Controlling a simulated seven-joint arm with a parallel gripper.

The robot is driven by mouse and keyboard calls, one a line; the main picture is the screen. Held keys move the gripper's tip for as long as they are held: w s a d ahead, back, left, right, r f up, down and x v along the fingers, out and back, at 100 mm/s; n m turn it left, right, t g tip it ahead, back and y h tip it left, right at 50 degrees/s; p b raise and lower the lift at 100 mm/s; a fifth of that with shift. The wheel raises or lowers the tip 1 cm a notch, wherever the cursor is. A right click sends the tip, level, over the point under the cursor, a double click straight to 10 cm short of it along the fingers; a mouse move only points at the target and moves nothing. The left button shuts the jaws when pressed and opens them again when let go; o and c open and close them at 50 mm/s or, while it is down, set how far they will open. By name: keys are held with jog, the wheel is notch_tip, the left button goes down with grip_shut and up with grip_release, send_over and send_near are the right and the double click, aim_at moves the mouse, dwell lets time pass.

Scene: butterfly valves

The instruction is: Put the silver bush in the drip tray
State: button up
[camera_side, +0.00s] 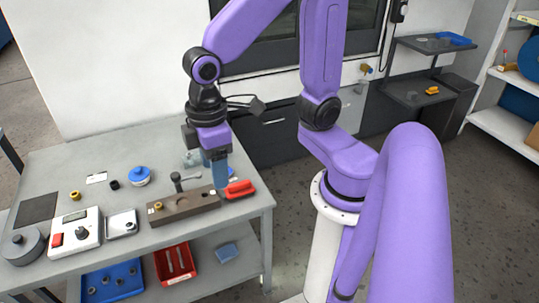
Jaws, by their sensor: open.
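My gripper (217,178) points down over the right end of a long brown block (183,208) on the grey workbench. Its jaws are open. A small pale spot at the block's right end, by the fingertips, may be the silver bush, but it is too small and partly hidden to be sure. A shallow, silver-coloured square tray (122,224), likely the drip tray, lies left of the block, apart from the gripper. A small dark spot shows inside it, too small to identify.
A red-handled tool (239,189) lies right beside the gripper. A dark lever (177,182) stands behind the block. A blue round part (140,176), a dark bush (114,185), a brass bush (75,195) and a white box (75,232) with a red button stand farther left.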

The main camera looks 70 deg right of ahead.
jog(key=s+d+n, duration=0.2)
jog(key=s+d, duration=0.4)
jog(key=s, duration=0.3)
jog(key=shift+n, duration=0.4)
